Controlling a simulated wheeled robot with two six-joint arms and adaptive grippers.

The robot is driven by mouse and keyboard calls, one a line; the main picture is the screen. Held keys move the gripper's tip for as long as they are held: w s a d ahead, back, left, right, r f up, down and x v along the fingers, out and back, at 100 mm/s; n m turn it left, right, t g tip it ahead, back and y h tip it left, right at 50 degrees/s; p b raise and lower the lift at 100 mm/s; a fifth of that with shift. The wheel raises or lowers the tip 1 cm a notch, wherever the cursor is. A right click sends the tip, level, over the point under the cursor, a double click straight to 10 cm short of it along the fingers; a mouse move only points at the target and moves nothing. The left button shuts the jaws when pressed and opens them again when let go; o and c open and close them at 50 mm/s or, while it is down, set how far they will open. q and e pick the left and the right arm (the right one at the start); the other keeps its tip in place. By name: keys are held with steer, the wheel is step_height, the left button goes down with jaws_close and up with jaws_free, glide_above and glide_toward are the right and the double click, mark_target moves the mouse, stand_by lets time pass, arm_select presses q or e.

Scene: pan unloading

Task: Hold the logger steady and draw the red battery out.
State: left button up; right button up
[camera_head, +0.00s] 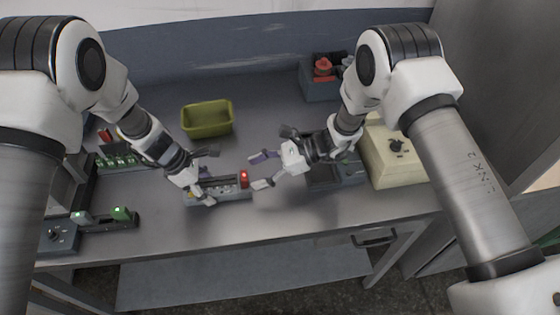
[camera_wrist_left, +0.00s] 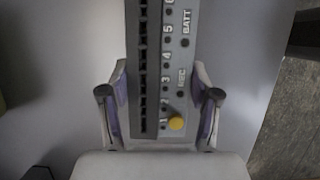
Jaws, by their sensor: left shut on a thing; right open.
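The logger (camera_head: 222,188) is a long grey box lying on the table in the head view. The red battery (camera_head: 244,179) stands at its right end. My left gripper (camera_head: 203,190) is shut across the logger's left end. In the left wrist view my left gripper (camera_wrist_left: 161,105) has a finger on each side of the logger (camera_wrist_left: 179,75), whose face shows numbers, "BATT" lettering and a yellow button (camera_wrist_left: 176,123). The battery is out of that view. My right gripper (camera_head: 262,170) is open and empty, just right of the red battery, its fingers pointing left toward it.
An olive bin (camera_head: 208,120) stands behind the logger. A charger strip (camera_head: 112,218) with green-lit units lies at the left. A beige box (camera_head: 392,160) with a knob and a dark bin (camera_head: 320,92) with red items are at the right. The table front is clear.

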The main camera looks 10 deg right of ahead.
arm_select(q)
steer(key=shift+s, duration=0.1)
arm_select(e)
steer(key=shift+x, duration=1.5)
jaws_close()
steer(key=shift+r, duration=0.65)
steer(key=shift+d+r, duration=0.15)
steer(key=shift+r, duration=2.15)
arm_select(q)
steer(key=o, duration=1.5)
